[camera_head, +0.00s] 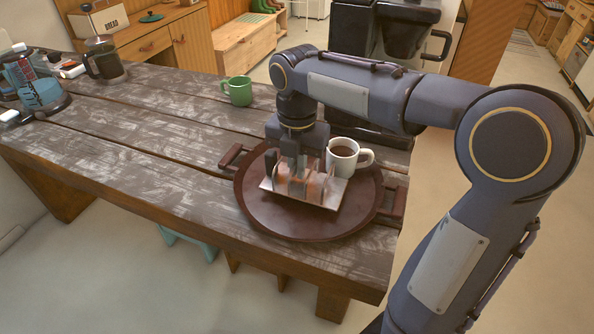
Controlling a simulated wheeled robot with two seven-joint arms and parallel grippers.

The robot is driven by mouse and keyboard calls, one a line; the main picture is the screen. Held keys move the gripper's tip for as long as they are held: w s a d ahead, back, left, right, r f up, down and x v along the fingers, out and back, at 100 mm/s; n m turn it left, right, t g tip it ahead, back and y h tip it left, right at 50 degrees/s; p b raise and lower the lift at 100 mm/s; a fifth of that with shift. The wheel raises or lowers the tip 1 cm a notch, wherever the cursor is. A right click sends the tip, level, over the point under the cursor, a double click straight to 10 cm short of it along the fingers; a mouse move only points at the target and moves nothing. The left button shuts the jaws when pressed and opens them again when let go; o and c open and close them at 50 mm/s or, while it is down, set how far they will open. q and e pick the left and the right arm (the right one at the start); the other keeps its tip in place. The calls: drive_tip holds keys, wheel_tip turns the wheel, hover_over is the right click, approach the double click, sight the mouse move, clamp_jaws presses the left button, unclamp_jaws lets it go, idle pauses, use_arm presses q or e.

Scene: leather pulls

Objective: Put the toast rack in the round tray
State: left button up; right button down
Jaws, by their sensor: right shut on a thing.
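The toast rack (325,190) is a small metal rack with a flat base and coppery upright parts. It is at the round tray, over its middle; whether its base touches the tray cannot be told. The round tray (262,213) is dark reddish brown with two side handles and lies at the right end of the wooden table. My right gripper (292,172) points down from above and is shut on the toast rack, hiding part of it. My left gripper is not in view.
A white mug (344,158) with dark liquid stands on the tray just behind the rack. A green mug (237,91) stands farther back on the table (130,150). The table's middle is clear.

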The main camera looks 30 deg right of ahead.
drive_tip(key=shift+f, duration=0.8)
drive_tip(key=shift+f, duration=0.2)
drive_tip(key=c, duration=1.6)
unclamp_jaws()
drive_tip(key=shift+r, duration=0.15)
wheel_tip(320, 180, up, 12)
drive_tip(key=shift+r+p, duration=0.1)
drive_tip(key=shift+p, duration=0.5)
